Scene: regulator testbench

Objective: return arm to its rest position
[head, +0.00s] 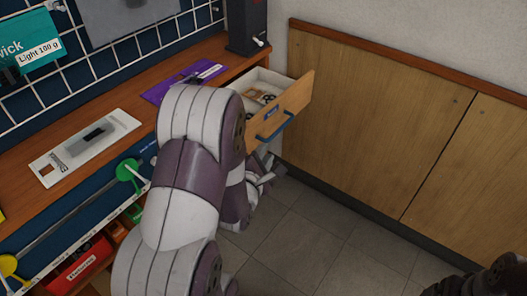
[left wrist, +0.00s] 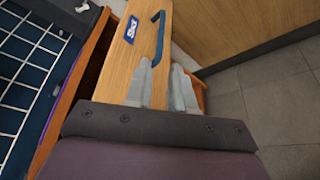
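My left arm, white and purple, reaches down through the middle of the head view. My left gripper (head: 264,182) is partly hidden behind its own wrist, low in front of the bench and below the open drawer (head: 297,97). In the left wrist view the two grey fingers (left wrist: 163,88) stand apart with nothing seen between them, so it is open and empty. The drawer front with its blue handle (head: 274,125) is above and apart from the fingers in the head view. The handle also shows beyond the fingertips in the left wrist view (left wrist: 158,38). No right gripper can be made out.
The drawer sticks out from the bench (head: 100,95) and holds small parts. A purple mat (head: 168,88) and a white panel (head: 85,148) lie on the bench. A red bin (head: 80,268) sits below.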

